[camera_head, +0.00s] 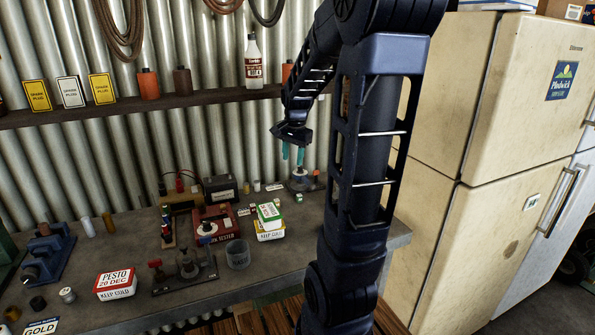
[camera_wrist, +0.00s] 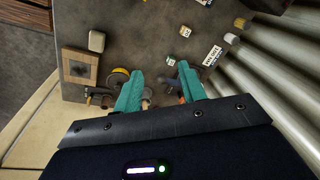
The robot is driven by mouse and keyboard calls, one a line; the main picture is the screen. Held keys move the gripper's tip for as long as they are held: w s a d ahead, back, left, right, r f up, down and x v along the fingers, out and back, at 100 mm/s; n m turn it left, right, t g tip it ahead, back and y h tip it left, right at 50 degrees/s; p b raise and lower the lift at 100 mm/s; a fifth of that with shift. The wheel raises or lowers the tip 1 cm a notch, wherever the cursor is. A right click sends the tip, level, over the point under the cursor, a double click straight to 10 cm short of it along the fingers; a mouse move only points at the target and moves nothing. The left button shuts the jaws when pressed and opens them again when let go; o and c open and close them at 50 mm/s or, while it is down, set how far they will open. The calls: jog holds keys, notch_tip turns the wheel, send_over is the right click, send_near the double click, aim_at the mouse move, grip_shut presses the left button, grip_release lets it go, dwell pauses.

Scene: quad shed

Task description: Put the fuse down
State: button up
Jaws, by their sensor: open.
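My gripper (camera_head: 293,152) hangs above the back right part of the workbench (camera_head: 290,235), its teal fingers pointing down. The wrist view shows the two fingers apart (camera_wrist: 160,75), with no object clearly held between them. Small, partly hidden items lie below and between the fingers. In the head view, a dark item on a round grey base (camera_head: 301,181) stands on the bench under the gripper. I cannot pick out the fuse for certain. Small white-and-green blocks (camera_wrist: 185,31) and a white lettered box (camera_wrist: 212,56) lie near the fingers in the wrist view.
A wooden block (camera_wrist: 70,54) lies near the bench edge. A shelf (camera_head: 130,108) runs behind; a fridge (camera_head: 480,130) stands at right.

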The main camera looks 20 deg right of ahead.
jog(key=s+a+r+n+t, duration=0.1)
jog(key=s+n, duration=0.4)
jog(key=s, duration=0.5)
jog(key=s+a+r+n+t, duration=0.1)
jog(key=s+a+r+n, duration=0.3)
jog(key=s, duration=0.6)
jog(key=shift+s+a+n+t, duration=0.15)
jog(key=shift+a+n+t, duration=0.25)
jog(key=shift+a+n, duration=0.55)
